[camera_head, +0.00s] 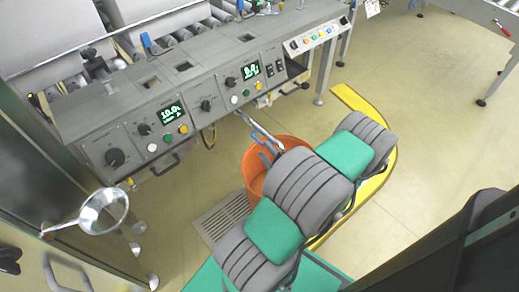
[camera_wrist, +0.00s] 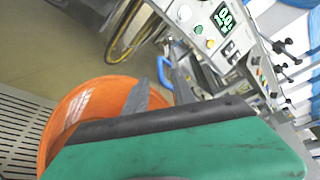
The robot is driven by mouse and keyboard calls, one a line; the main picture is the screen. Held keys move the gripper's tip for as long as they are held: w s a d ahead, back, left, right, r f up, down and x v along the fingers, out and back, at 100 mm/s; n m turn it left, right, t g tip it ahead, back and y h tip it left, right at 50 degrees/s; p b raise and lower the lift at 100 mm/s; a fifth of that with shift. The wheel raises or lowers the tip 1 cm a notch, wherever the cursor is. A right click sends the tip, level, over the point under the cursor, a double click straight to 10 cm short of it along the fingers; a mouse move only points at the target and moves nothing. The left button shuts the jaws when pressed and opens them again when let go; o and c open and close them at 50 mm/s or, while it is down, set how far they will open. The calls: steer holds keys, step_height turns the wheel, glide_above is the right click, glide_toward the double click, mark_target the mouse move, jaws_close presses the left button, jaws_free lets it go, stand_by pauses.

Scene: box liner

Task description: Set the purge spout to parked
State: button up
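The purge spout (camera_head: 246,119) appears to be the slim grey pipe coming out from the console front, with a blue loop handle (camera_head: 259,132) near its outer end. It points over the orange bucket (camera_head: 250,170). The blue handle also shows in the wrist view (camera_wrist: 190,68), just beyond the fingers. My gripper (camera_head: 271,152) is over the bucket, close to the spout's outer end. In the wrist view my gripper (camera_wrist: 162,80) has its grey fingers apart. I cannot tell whether they touch the spout. My green and black wrist hides part of the bucket.
The grey console (camera_head: 188,90) carries knobs, buttons and two green displays. A floor grate (camera_head: 215,217) lies left of the bucket. A metal funnel (camera_head: 103,211) is at left.

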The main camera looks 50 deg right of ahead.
mark_target(260, 142)
steer(key=b+x, duration=0.1)
steer(key=x, duration=0.7)
steer(key=shift+d+f+b, duration=0.15)
steer(key=shift+b, duration=0.2)
steer(key=shift+s+r, duration=0.15)
steer(key=shift+r, duration=0.1)
jaws_close()
steer(key=shift+r, duration=0.15)
stand_by(0.5)
